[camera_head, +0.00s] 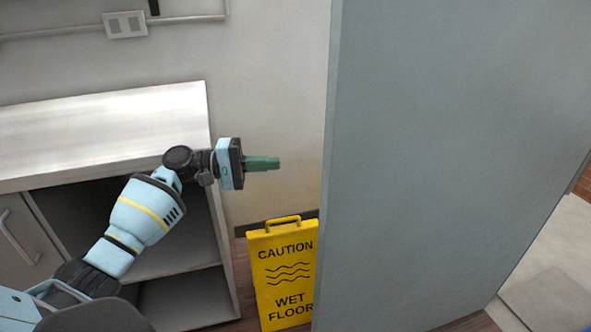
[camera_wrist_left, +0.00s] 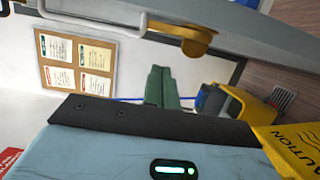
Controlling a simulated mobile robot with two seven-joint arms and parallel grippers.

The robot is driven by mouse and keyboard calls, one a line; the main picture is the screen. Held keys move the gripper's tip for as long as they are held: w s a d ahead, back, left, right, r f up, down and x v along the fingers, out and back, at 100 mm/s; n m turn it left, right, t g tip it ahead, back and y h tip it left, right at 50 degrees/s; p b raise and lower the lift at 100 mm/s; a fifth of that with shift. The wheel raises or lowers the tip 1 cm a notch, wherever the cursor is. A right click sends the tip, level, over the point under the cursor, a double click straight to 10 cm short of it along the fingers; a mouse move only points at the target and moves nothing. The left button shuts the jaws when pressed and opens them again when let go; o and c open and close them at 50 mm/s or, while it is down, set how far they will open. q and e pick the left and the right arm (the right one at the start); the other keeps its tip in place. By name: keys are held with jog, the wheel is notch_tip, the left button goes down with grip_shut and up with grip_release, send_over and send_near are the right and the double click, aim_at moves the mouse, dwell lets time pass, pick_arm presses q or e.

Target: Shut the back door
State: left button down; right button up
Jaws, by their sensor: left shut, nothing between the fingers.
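The back door (camera_head: 450,150) is a large grey-blue panel standing open, filling the right half of the head view. Floor and brick show beyond its right edge. My left gripper (camera_head: 277,163) is shut and empty, its green fingers pointing right toward the door's left edge, with a gap between. In the left wrist view the shut fingers (camera_wrist_left: 162,85) show in the middle. A grey panel with a brass-coloured handle (camera_wrist_left: 190,35) crosses above them; it looks like the door. My right gripper is not in view.
A yellow wet floor sign (camera_head: 284,275) stands below my gripper, close to the door's left edge. A cabinet with a pale top (camera_head: 100,125) and open shelves is at the left. The wrist view shows a notice board (camera_wrist_left: 75,65) and a yellow bucket (camera_wrist_left: 225,100).

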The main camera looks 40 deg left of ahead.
pick_arm(q)
jog(key=w+d+p, duration=0.2)
jog(key=w+d, duration=0.1)
jog(key=d, duration=0.7)
jog(key=shift+d+p, duration=0.35)
jog(key=shift+p, duration=0.05)
jog(key=shift+w, duration=0.1)
jog(key=shift+d, duration=0.1)
